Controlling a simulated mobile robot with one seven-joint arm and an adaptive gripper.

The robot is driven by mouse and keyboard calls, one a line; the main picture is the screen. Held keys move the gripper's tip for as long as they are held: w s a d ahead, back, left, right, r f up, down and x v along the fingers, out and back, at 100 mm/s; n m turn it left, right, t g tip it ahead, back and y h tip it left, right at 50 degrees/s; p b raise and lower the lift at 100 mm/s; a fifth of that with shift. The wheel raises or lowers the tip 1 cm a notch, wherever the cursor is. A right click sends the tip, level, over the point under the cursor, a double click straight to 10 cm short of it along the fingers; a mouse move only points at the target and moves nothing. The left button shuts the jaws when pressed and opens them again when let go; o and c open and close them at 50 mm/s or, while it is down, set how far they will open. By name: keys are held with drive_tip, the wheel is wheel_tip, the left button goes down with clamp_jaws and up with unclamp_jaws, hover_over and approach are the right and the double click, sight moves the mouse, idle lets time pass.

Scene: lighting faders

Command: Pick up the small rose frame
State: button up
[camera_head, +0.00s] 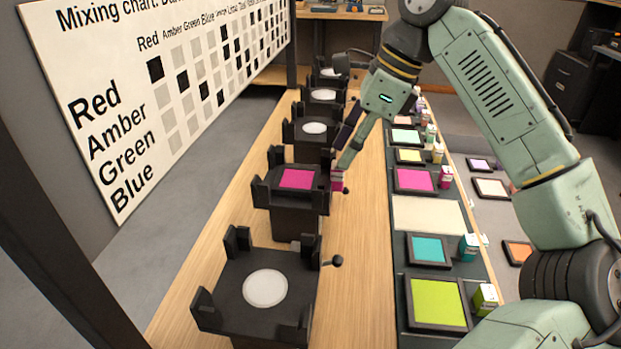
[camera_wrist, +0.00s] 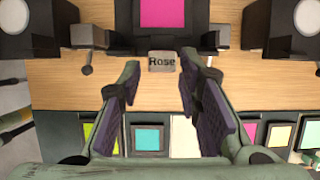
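A small block (camera_wrist: 161,62) lettered "Rose" stands on the wood bench in the wrist view; its pink side (camera_head: 337,184) shows below my gripper in the head view. A pink square (camera_head: 297,179) lies in a black holder left of it, also at the top of the wrist view (camera_wrist: 160,10). Another pink frame (camera_head: 414,180) lies on the dark strip at right. My gripper (camera_head: 341,160) is open above the bench; its fingertips (camera_wrist: 160,66) show to either side of the Rose block. Contact with the block cannot be told.
Black holders with white discs (camera_head: 265,288) flank the pink one; small levers (camera_head: 333,261) jut out at their sides. The dark strip holds teal (camera_head: 429,249) and lime (camera_head: 437,303) frames with small boxes, and a bare cream patch (camera_head: 430,214). A mixing chart (camera_head: 180,75) stands left.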

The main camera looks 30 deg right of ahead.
sight(337, 169)
drive_tip(key=shift+x, duration=2.7)
drive_tip(key=shift+w+d, duration=0.1)
drive_tip(key=shift+d, duration=0.05)
clamp_jaws()
